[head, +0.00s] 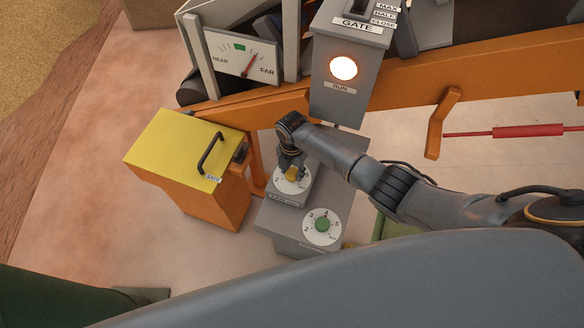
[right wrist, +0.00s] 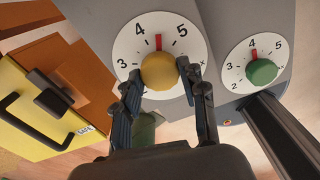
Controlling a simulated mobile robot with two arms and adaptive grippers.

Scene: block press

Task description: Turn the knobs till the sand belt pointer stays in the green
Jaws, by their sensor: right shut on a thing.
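The pointer dial (head: 240,56) is marked NEAR and FAR, with a small green band at the top. Its red pointer (head: 249,64) leans right of the green, toward FAR. The yellow knob (right wrist: 161,71) sits on a white dial, its red mark between 4 and 5. My right gripper (right wrist: 158,75) is shut on the yellow knob, one finger on each side; the arm reaches it from the right in the head view (head: 291,168). The green knob (head: 322,224) stands free on a lower dial, its red mark near 4 in the right wrist view (right wrist: 261,71). My left gripper is not in view.
A yellow-topped orange box (head: 190,150) with a black handle stands left of the knobs. Above them is a grey GATE post (head: 343,100) with a lit RUN lamp (head: 343,68). An orange beam (head: 450,75) crosses behind. Bare floor lies around the box.

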